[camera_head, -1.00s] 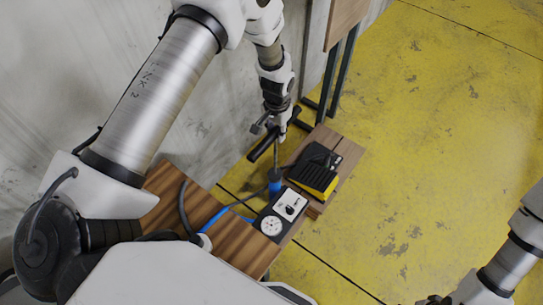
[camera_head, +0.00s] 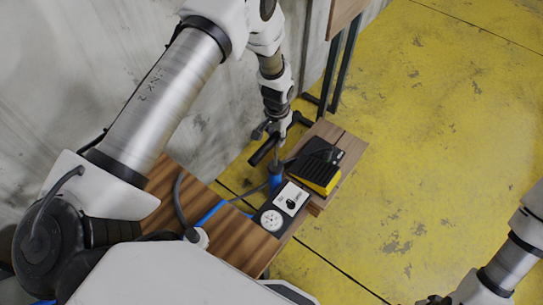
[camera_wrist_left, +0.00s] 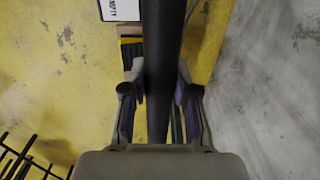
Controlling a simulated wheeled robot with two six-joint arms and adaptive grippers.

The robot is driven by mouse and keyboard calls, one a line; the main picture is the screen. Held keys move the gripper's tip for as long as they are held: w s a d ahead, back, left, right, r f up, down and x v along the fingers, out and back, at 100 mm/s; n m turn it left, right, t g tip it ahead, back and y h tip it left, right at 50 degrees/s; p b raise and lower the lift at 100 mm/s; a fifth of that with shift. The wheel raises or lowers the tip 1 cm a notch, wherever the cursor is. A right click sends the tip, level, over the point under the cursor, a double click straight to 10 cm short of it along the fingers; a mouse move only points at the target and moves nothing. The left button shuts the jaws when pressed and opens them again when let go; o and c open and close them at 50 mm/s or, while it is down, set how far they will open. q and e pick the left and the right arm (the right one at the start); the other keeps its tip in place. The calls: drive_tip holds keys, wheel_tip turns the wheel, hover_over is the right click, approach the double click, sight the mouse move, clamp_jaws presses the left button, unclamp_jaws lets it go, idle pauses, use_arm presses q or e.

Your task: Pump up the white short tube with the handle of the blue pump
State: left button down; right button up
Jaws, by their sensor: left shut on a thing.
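The blue pump (camera_head: 275,180) stands upright beside the wooden bench. Its black T-shaped handle (camera_head: 263,152) is at the top of a thin rod. My left gripper (camera_head: 281,133) is shut on the handle from above; in the left wrist view the dark handle bar (camera_wrist_left: 163,70) runs between the two fingers. A small white piece (camera_head: 199,238) with a dark hose shows at the bench's near edge; I cannot tell whether it is the white short tube. Only a dark bit of my right gripper (camera_head: 434,300) shows at the bottom edge.
A black box with a gauge (camera_head: 270,220) and a black-and-yellow foot pump (camera_head: 318,170) are on the wooden surfaces. A blue hose (camera_head: 213,213) crosses the bench (camera_head: 160,180). A grey wall is close on the left.

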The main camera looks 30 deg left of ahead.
sight(276, 146)
use_arm(q)
drive_tip(key=f+b, duration=0.7)
drive_tip(key=f, duration=0.5)
drive_tip(key=shift+s+f+b, duration=0.1)
drive_tip(key=shift+s+b, duration=0.1)
drive_tip(key=shift+b, duration=0.1)
drive_tip(key=shift+w, duration=0.1)
drive_tip(key=c, duration=0.7)
unclamp_jaws()
drive_tip(key=shift+r, duration=0.2)
drive_tip(key=shift+w+r, duration=0.1)
drive_tip(key=shift+r+p, duration=0.3)
drive_tip(key=shift+p, duration=0.2)
wheel_tip(276, 146, up, 6)
drive_tip(key=p, duration=0.4)
drive_tip(key=shift+r, duration=0.2)
